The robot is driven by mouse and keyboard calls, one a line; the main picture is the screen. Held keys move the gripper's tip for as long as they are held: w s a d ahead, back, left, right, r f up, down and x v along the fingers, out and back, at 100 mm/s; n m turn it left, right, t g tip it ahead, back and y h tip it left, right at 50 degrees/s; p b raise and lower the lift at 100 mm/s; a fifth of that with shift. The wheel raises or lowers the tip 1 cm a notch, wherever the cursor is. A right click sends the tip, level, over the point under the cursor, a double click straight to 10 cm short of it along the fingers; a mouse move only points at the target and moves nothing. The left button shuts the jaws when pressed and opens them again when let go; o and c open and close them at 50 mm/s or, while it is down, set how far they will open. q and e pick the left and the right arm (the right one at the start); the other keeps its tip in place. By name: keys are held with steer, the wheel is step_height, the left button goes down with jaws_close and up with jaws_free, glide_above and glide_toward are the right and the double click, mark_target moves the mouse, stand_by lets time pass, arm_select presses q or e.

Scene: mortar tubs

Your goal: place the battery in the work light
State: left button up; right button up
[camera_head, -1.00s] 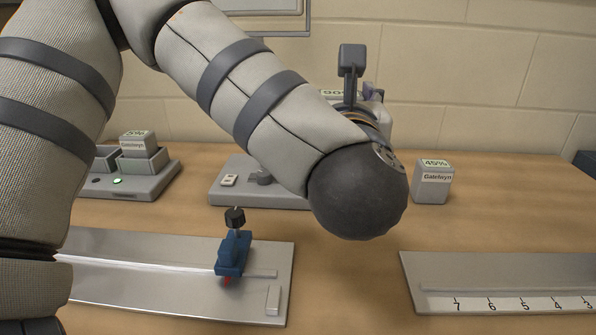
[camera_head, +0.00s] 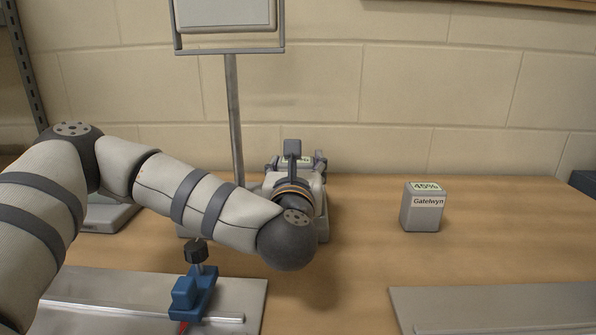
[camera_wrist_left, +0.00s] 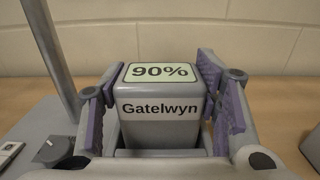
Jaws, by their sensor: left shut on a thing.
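The work light has a lamp panel (camera_head: 228,12) on a thin pole (camera_head: 234,120); its grey base (camera_wrist_left: 30,143), with a switch and a knob, shows in the left wrist view. My left gripper (camera_head: 298,163) is beside the pole, shut on the grey battery (camera_wrist_left: 160,110) marked 90% and Gatelwyn. The battery is upright between the purple finger pads. Grey walls stand close around its lower part, and its bottom is hidden, so I cannot tell how deep it sits. My right gripper is out of view.
Another Gatelwyn battery (camera_head: 422,208), marked 45%, stands on the bench to the right. A blue clamp (camera_head: 194,293) sits on a metal plate in front. Another metal plate (camera_head: 490,308) lies front right. A grey charger (camera_head: 108,216) is partly behind my arm.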

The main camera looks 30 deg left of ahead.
arm_select(q)
steer(key=shift+f, duration=0.25)
steer(key=shift+f, duration=0.15)
steer(key=o, duration=1.5)
steer(key=shift+f, duration=0.1)
steer(key=shift+o, duration=0.2)
